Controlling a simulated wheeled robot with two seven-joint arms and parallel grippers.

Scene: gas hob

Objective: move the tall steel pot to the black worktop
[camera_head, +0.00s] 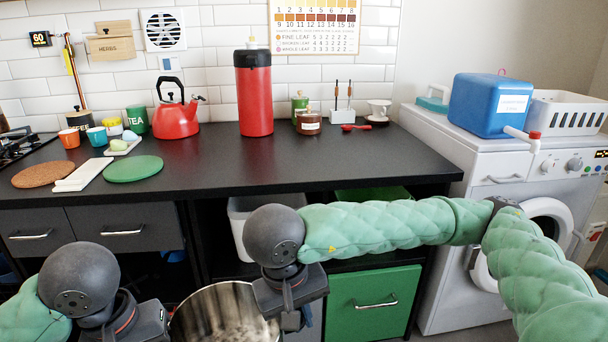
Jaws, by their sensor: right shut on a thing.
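The tall steel pot (222,308) is at the bottom centre of the head view, below and in front of the worktop's front edge. Its open top faces me and its lower part is cut off by the frame. My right gripper (294,312) is at the pot's right side, shut on it. My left gripper (142,330) is close to the pot's left side; its fingertips are out of sight, so I cannot tell whether it holds the pot. The black worktop (330,165) lies beyond both grippers.
The worktop's front middle is bare. A cork mat (43,174), white board (83,175) and green mat (134,168) lie at its left. A red kettle (177,119), red flask (254,95) and jar (308,123) stand along the back. A washing machine (480,190) stands at right.

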